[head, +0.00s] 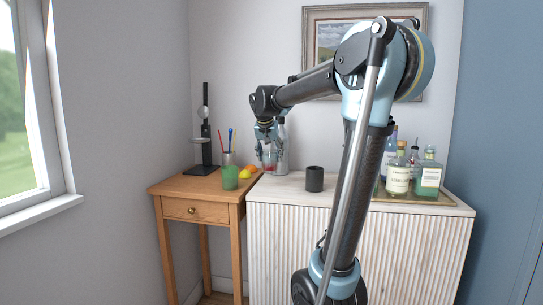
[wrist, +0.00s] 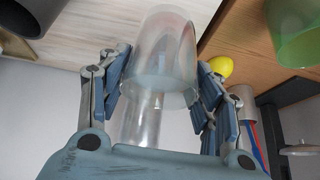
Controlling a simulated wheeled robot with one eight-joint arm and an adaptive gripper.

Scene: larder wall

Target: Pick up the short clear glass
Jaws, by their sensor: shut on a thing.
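The short clear glass (wrist: 160,50) is between the two fingers of my gripper (wrist: 163,90) in the wrist view, with a finger against each side. My gripper (head: 267,136) also shows in the head view, pointing down over the left end of the white cabinet. The glass (head: 267,157) is faint there, below the fingers. I cannot tell whether its base touches the cabinet top. A taller clear vessel (head: 281,158) stands close behind it and is partly hidden.
A black cup (head: 314,179) stands to the right on the white cabinet (head: 270,187). Several bottles (head: 398,176) stand on a tray at the far right. The wooden side table (head: 185,188) holds a green cup (head: 230,177), a yellow fruit (head: 245,174), a pen holder and a dark stand (head: 206,150).

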